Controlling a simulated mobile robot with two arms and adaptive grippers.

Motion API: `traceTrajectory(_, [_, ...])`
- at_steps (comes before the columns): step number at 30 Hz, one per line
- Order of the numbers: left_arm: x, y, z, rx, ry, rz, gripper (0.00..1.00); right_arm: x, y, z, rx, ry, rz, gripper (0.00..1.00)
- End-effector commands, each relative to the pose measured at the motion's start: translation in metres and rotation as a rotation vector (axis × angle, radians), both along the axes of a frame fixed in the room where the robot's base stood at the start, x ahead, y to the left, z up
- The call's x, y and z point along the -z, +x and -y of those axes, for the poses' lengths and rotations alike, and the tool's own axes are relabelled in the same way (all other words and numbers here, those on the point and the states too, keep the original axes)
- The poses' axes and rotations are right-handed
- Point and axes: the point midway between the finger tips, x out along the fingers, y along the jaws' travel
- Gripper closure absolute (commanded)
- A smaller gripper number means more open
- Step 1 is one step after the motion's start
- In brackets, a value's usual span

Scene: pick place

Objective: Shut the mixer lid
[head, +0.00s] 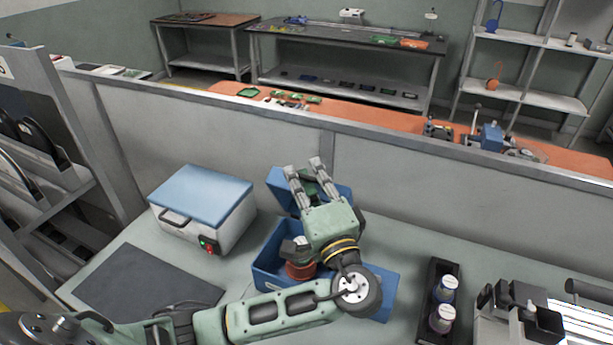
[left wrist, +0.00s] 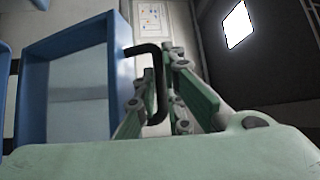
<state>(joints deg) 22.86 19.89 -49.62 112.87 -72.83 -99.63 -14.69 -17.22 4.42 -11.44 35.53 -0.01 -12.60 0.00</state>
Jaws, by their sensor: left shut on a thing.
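The mixer is a blue box (head: 265,281) on the table in the middle of the head view. Its blue lid (head: 283,188) stands raised at the back, and a red-brown round part (head: 299,270) shows inside. My left gripper (head: 305,166) reaches over the box to the raised lid and hides part of both. In the left wrist view, the lid (left wrist: 68,85) shows its pale, recessed face. The gripper's fingers (left wrist: 158,95) are shut on the black lid handle (left wrist: 152,51). My right gripper is not in view.
A white case (head: 225,235) with a shut blue lid stands left of the mixer, behind a dark mat (head: 145,286). A black holder (head: 424,302) with two jars stands to the right, beside a grey machine (head: 515,310). A low partition (head: 390,190) runs behind the table.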

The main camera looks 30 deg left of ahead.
Motion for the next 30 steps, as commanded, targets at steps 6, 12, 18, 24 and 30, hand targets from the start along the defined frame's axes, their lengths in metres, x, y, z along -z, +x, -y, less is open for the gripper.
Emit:
traceTrajectory(6, [0.002,0.001,0.001,0.004,-0.005,-0.003,0.87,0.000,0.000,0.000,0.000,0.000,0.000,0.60])
traceTrajectory(12, [0.001,0.001,0.001,0.003,-0.002,-0.001,0.83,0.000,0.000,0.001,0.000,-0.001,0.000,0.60])
traceTrajectory(18, [0.001,-0.001,0.003,0.002,-0.002,-0.002,0.83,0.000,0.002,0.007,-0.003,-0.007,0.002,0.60])
traceTrajectory(24, [0.007,-0.020,0.024,0.004,-0.006,-0.005,0.83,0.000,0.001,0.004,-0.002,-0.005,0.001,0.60])
traceTrajectory(30, [0.015,-0.050,0.055,0.004,-0.006,-0.006,0.83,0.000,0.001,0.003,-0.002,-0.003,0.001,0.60])
